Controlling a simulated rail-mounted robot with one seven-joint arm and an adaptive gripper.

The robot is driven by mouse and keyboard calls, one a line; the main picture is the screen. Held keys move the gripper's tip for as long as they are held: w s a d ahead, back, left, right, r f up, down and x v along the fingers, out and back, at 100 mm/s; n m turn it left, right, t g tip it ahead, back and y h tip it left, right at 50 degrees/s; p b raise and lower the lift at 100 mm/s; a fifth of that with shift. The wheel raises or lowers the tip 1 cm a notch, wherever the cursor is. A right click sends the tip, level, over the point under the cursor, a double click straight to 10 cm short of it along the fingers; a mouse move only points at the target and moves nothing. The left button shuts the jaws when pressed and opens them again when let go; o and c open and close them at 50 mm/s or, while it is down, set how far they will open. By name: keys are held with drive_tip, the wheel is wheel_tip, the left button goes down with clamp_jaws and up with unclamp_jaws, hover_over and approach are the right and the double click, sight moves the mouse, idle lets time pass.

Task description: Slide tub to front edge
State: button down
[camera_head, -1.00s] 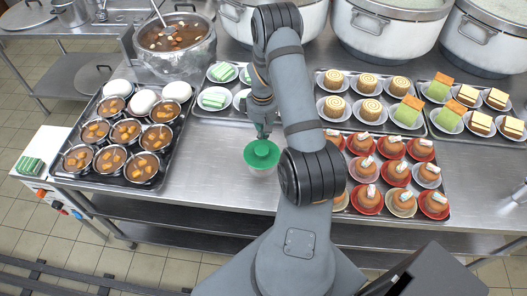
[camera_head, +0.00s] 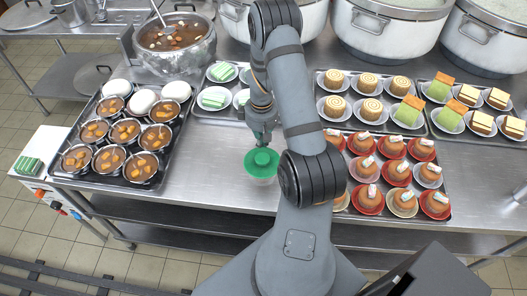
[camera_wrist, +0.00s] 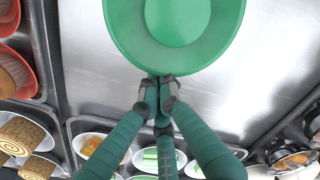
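A tub with a round green lid (camera_head: 262,162) stands upright on the steel table, in the bare strip between the bowl tray and the dessert tray. Its pale body shows a little below the lid. In the wrist view the green lid (camera_wrist: 215,35) fills the top middle. My gripper (camera_head: 263,143) is low, on the far side of the tub. In the wrist view my gripper's fingertips (camera_wrist: 158,92) are close together at the lid's rim, with nothing seen between them. They look in contact with the rim or very near it.
The steel table (camera_head: 222,180) is bare around the tub and towards its front edge. A tray of bowls (camera_head: 124,133) is at left, green sweets on plates (camera_head: 214,97) behind, and a tray of brown desserts (camera_head: 397,172) at right. Large pots stand at the back.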

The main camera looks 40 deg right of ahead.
sight(261, 152)
drive_tip(key=shift+s+a+b, duration=0.6)
drive_tip(key=shift+s+a, duration=0.8)
drive_tip(key=shift+w+d, duration=0.1)
drive_tip(key=shift+w+d, duration=0.6)
drive_tip(key=shift+w, duration=0.05)
wheel_tip(261, 152, up, 10)
drive_tip(key=p, duration=0.7)
drive_tip(key=shift+p, duration=0.4)
wheel_tip(261, 152, down, 10)
drive_tip(key=b, duration=0.7)
drive_tip(key=shift+b, duration=0.35)
